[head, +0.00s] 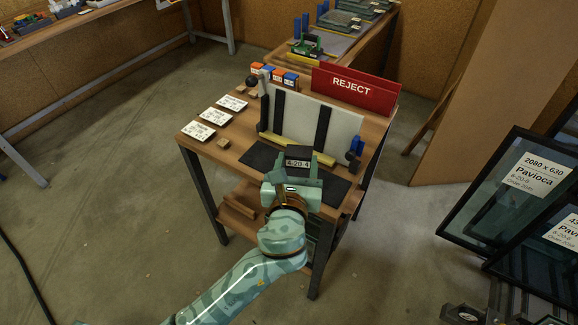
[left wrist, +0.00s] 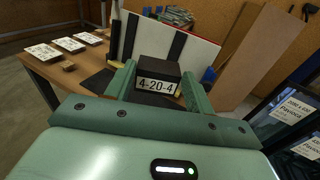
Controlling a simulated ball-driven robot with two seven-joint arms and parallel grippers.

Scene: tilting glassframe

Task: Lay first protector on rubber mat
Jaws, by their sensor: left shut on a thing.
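My left gripper (head: 296,172) is shut on a small black protector (head: 298,156) with a white label reading 4-20-4. The protector also shows between the fingers in the left wrist view (left wrist: 158,75). The gripper holds it over the black rubber mat (head: 259,156) on the wooden bench. The mat shows on both sides of my gripper, and its middle is hidden. I cannot tell how far the protector is above the mat. My right gripper is not in view.
A white board with black strips (head: 338,130) stands behind the mat, with a yellow bar (head: 290,146) at its foot. White label cards (head: 198,131) lie on the bench's left side. A red REJECT bin (head: 350,88) stands at the back. Framed glass panes (head: 520,180) lean at the right.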

